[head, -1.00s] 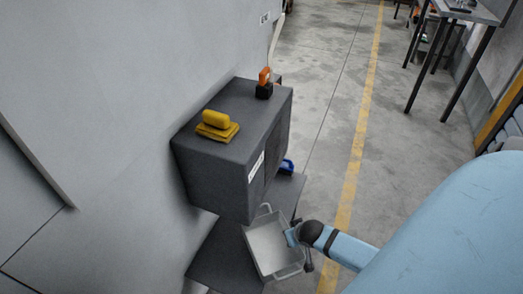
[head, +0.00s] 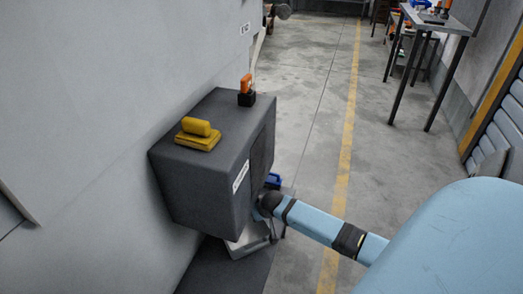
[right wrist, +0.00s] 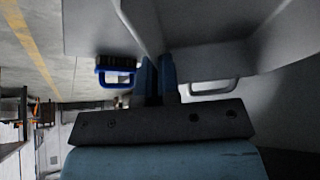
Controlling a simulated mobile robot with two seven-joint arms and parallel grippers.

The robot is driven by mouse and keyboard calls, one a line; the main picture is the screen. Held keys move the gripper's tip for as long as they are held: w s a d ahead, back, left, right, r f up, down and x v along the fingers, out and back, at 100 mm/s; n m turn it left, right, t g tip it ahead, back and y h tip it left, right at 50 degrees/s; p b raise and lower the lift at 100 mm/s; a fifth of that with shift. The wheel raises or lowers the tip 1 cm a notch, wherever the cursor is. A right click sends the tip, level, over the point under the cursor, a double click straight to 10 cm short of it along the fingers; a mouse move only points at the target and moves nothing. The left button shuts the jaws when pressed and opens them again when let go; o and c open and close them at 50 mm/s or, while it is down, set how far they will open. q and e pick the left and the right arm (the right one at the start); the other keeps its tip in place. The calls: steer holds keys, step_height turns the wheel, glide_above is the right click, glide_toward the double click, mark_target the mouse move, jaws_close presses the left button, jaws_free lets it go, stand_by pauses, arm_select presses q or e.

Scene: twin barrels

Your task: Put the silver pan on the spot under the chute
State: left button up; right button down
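The silver pan (head: 248,244) is partly hidden under the dark grey box (head: 205,195) that hangs by the wall; only its near part shows in the head view. My right gripper (head: 262,207) is at the pan's right side, close to the box's right face. In the right wrist view, its two blue fingers (right wrist: 159,80) are closed on the pan's wall (right wrist: 205,60), with a pan handle (right wrist: 213,88) beside them. The chute opening and the spot under it are hidden. My left gripper is not in view.
A dark shelf (head: 222,272) lies below the box. A blue-handled brush (head: 273,181) is just right of the box; it also shows in the right wrist view (right wrist: 115,73). A yellow object (head: 198,135) and an orange-handled tool (head: 246,91) sit on top.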

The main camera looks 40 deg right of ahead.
steer(key=shift+s+f, duration=0.15)
steer(key=shift+f, duration=0.35)
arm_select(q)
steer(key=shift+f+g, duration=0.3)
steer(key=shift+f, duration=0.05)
arm_select(e)
steer(key=shift+r, duration=0.1)
steer(key=c, duration=1.3)
jaws_free()
steer(key=shift+c, duration=0.2)
steer(key=p+v, duration=0.3)
steer(key=v, duration=0.2)
steer(key=shift+r, duration=0.1)
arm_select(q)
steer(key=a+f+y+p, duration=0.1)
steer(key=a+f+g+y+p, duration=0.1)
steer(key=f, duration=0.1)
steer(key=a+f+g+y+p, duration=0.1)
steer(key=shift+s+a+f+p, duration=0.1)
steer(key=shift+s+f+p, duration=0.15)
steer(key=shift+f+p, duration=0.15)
arm_select(e)
steer(key=s+a, duration=0.3)
steer(key=s, duration=0.8)
steer(key=shift+s+a, duration=0.25)
steer(key=shift+s, duration=0.05)
